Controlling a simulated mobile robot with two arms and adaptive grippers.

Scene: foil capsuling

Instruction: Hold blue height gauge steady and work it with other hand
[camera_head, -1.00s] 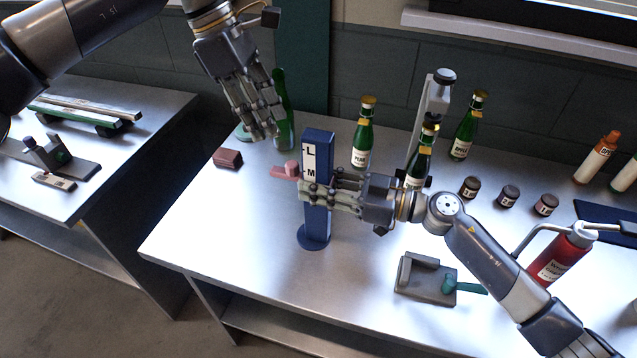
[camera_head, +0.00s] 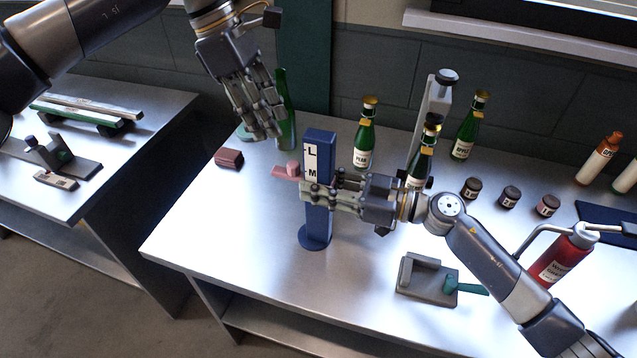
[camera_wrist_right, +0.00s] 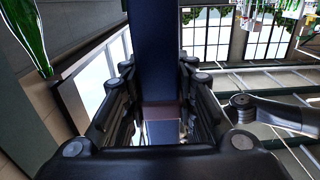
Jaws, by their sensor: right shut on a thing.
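The blue height gauge (camera_head: 319,222) stands upright on its round base on the steel table, with a white strip lettered L and M on its upper face. A pink slider (camera_head: 288,170) sticks out from its left side. My right gripper (camera_head: 312,193) is shut around the middle of the gauge from the right, just below the slider. In the right wrist view the blue column (camera_wrist_right: 160,50) runs between the fingers. My left gripper (camera_head: 265,122) is above the table, up and left of the gauge, apart from it, fingers pointing down. Its opening cannot be told.
A bare green bottle (camera_head: 285,110) stands behind my left gripper. Labelled green bottles (camera_head: 364,135) stand behind the gauge. A grey fixture with a green lever (camera_head: 428,280) sits at front right. A dark red block (camera_head: 229,158) lies at left. The table's front left is clear.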

